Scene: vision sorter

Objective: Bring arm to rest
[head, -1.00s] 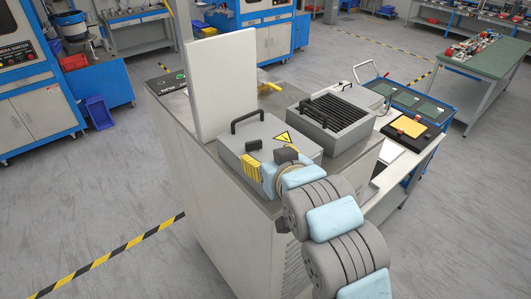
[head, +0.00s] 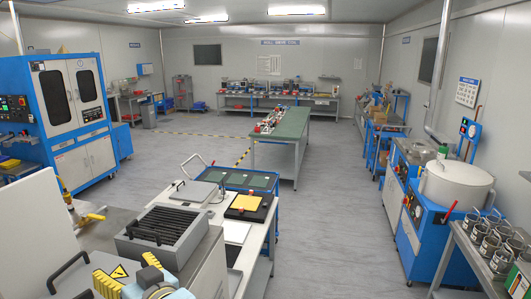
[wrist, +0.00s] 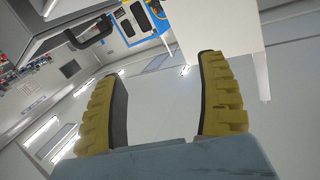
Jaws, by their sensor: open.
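My gripper (wrist: 163,105) shows in the wrist view with its two yellow ribbed fingers spread wide and nothing between them. In the head view my gripper (head: 128,280) is at the bottom left edge, its yellow fingers near the grey lidded box (head: 84,275) with the warning triangle. I cannot tell whether it touches that box. The rest of my arm is mostly below the frame in the head view.
A grey box with a slotted black top (head: 168,232) stands right of the gripper. A white upright panel (head: 30,235) rises at the left. A green-topped table (head: 283,125) stands beyond. Open floor (head: 325,215) lies to the right.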

